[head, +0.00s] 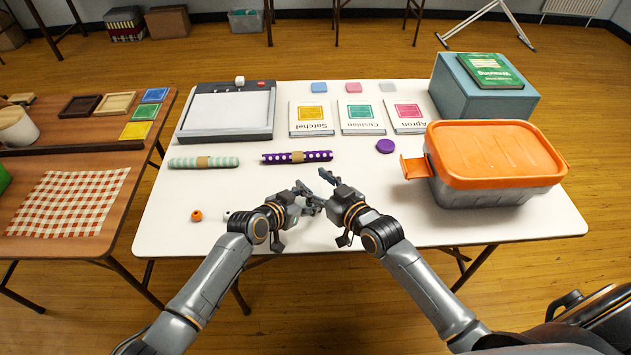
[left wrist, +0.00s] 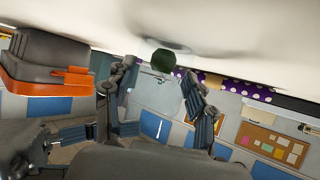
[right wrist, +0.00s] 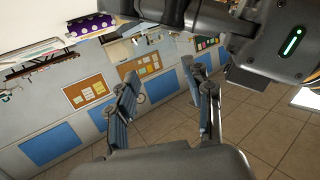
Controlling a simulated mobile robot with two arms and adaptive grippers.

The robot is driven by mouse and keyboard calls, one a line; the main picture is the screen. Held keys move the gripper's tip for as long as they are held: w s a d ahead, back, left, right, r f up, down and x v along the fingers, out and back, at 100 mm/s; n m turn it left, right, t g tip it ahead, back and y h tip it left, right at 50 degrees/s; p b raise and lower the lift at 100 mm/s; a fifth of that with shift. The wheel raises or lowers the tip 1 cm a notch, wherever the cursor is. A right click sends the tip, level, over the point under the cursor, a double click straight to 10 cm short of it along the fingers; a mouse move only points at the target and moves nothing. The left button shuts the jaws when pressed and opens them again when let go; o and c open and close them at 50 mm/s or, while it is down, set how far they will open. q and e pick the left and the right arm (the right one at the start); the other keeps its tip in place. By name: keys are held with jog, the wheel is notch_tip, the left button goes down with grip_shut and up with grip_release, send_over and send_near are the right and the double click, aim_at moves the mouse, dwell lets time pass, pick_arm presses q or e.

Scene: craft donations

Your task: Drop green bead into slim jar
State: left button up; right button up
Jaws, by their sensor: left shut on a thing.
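A dark green bead (left wrist: 162,60) shows near the white tabletop between the fingertips of my left gripper (left wrist: 158,80) in the left wrist view. A clear, pale shape between those fingers looks like the slim jar (left wrist: 155,92), and the fingers are shut around it. I cannot tell whether the bead is inside the jar or beyond it. In the head view my left gripper (head: 309,203) is low over the table's front edge, hiding jar and bead. My right gripper (head: 325,188) is close beside it on the right; its fingers (right wrist: 163,85) are apart and empty in the right wrist view.
An orange bead (head: 196,215) and a white bead (head: 227,215) lie to the left. An orange-lidded bin (head: 495,190) stands right.

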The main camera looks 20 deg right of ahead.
jog(key=v, duration=1.2)
pick_arm(q)
jog(key=o, duration=0.9)
jog(key=shift+o, duration=0.2)
